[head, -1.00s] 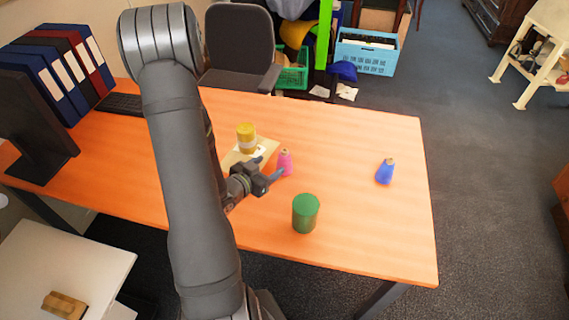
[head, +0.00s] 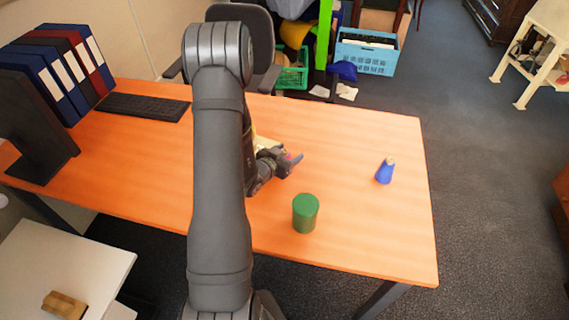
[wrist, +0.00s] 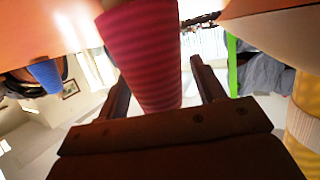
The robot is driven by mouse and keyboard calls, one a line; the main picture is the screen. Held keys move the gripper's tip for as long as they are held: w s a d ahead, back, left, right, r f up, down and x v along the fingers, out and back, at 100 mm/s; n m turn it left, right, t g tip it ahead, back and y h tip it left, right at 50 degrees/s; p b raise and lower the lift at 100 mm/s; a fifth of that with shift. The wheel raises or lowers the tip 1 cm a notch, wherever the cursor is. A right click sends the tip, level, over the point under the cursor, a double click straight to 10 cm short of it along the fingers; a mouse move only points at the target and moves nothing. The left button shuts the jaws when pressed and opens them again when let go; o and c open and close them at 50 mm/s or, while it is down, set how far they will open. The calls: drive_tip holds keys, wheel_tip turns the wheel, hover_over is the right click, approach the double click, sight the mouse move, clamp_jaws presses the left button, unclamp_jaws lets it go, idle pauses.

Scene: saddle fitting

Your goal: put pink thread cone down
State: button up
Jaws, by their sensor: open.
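The pink thread cone (wrist: 148,50) stands between the two fingers of my gripper (wrist: 165,88) in the wrist view, striped and large. The fingers are apart, with a gap showing on the right side of the cone. I cannot tell whether the left finger touches it. In the head view my gripper (head: 290,162) is low over the middle of the orange table, and only a speck of the pink cone (head: 287,156) shows behind it. The cone's foot is hidden there.
A green cylinder (head: 305,214) stands in front of my gripper, near the table's front edge. A blue cone (head: 385,171) stands to the right. A yellow cone (wrist: 306,125) shows at the wrist view's right edge. The orange table (head: 355,225) is clear between green and blue.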

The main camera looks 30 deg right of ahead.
drive_tip(key=shift+c, duration=0.4)
drive_tip(key=c, duration=1.1)
drive_tip(key=shift+r, duration=0.15)
